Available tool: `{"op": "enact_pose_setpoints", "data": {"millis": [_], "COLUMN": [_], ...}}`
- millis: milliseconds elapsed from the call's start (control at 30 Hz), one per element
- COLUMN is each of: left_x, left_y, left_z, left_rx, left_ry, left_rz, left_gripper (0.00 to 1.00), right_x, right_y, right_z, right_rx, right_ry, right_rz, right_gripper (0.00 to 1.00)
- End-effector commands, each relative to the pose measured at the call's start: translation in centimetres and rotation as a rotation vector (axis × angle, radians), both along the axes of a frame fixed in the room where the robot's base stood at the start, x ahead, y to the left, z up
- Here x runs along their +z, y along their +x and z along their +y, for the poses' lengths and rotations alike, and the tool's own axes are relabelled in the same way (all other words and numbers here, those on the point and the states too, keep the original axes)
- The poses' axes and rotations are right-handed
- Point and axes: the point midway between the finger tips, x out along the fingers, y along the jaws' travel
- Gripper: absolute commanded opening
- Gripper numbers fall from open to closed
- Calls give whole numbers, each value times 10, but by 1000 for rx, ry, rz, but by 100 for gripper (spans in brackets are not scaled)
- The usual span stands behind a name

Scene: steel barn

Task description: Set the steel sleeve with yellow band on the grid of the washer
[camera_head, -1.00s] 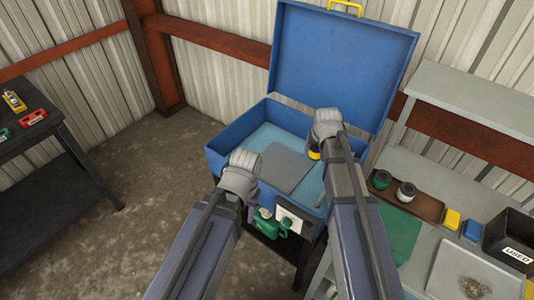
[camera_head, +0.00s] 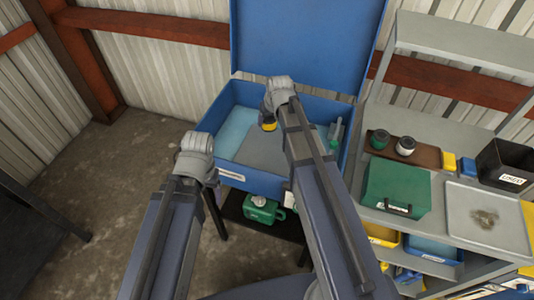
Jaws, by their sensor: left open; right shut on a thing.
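The blue washer (camera_head: 272,187) stands open with its lid up at the back. Its grey grid (camera_head: 262,150) lies inside the basin, partly hidden by my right arm. My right gripper (camera_head: 270,118) is over the basin, shut on the steel sleeve with yellow band (camera_head: 268,126). Only the sleeve's lower part with the yellow band shows below the gripper, above the grid; I cannot tell how large the gap is. My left gripper (camera_head: 211,178) is at the washer's front left corner, open and empty as far as it shows.
Right of the washer, a grey bench holds a brown tray (camera_head: 425,155) with a green-banded and a white-banded sleeve, a green case (camera_head: 397,185), a metal tray (camera_head: 485,212) and a black bin (camera_head: 508,165). A green can (camera_head: 262,212) sits below the washer. A brush stands at the basin's right.

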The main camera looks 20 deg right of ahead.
Motion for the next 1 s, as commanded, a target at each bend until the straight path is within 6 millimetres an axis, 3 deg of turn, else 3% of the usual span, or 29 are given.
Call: {"op": "enact_pose_setpoints", "data": {"millis": [33,100,467,800,1000], "left_x": [-14,-19,-30,-79,-83], "left_y": [0,0,0,0,0], "left_z": [0,0,0,0,0], "left_rx": [0,0,0,0,0], "left_ry": [0,0,0,0,0], "left_rz": [0,0,0,0,0], "left_gripper": [77,77,77,77,77], "right_x": [-14,-19,-30,-79,-83], "right_y": [0,0,0,0,0], "right_z": [-1,-1,0,0,0], "right_rx": [30,67,101,100,100], "right_ry": [1,0,0,1,1], "right_rz": [-2,-4,-6,-7,-6], "right_gripper": [0,0,0,0,0]}}
